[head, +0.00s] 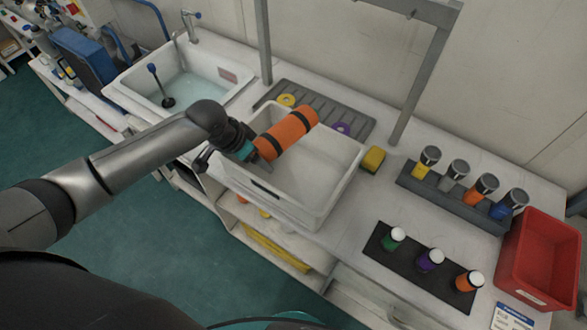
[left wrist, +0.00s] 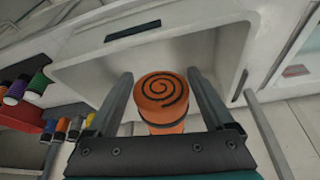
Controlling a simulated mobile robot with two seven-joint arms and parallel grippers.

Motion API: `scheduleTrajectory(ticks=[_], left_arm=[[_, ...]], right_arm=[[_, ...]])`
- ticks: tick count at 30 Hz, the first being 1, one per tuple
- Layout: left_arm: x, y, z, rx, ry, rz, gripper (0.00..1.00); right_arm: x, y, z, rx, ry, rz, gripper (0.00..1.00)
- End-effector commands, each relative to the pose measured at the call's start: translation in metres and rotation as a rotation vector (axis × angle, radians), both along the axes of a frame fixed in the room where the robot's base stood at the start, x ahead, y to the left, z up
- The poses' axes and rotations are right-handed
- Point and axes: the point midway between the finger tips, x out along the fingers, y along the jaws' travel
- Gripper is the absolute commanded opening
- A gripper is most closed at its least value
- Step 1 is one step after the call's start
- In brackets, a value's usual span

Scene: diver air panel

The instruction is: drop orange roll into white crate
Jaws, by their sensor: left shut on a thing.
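The orange roll (head: 289,133) has black bands and is held tilted over the white crate (head: 318,217). In the left wrist view the roll's end (left wrist: 162,90) shows a dark spiral between the two fingers. My left gripper (head: 258,152) is shut on the roll near its lower left end, above the crate's opening. The crate also shows in the left wrist view (left wrist: 185,20), and the visible part of its inside looks empty. My right gripper is in neither view.
A sink (head: 200,92) stands to the left of the crate, and a grey ribbed tray (head: 325,112) lies behind it. A yellow block (head: 373,159) sits just right of the crate. A rack of cups (head: 455,196), a dark mat (head: 408,263) with several jars and a red bin (head: 540,262) stand farther right.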

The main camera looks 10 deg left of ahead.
Motion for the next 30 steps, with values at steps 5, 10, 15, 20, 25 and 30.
scheduleTrajectory(ticks=[5,10,15,20,25,30], left_arm=[[0.001,0.0,0.001,-0.002,-0.003,0.0,0.99],[0.0,0.0,0.001,-0.001,-0.002,0.001,1.0],[-0.001,0.001,0.003,0.001,0.002,0.001,1.0],[-0.007,0.004,0.018,0.001,0.001,-0.001,1.0],[-0.017,0.011,0.047,0.002,-0.001,-0.001,1.0],[-0.027,0.017,0.079,0.003,-0.004,0.0,1.0]], right_arm=[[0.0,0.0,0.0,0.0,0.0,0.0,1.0],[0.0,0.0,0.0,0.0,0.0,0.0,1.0],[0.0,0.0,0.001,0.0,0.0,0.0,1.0],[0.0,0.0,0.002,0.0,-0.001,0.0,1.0],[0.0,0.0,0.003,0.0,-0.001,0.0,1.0],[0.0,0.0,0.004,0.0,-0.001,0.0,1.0]])
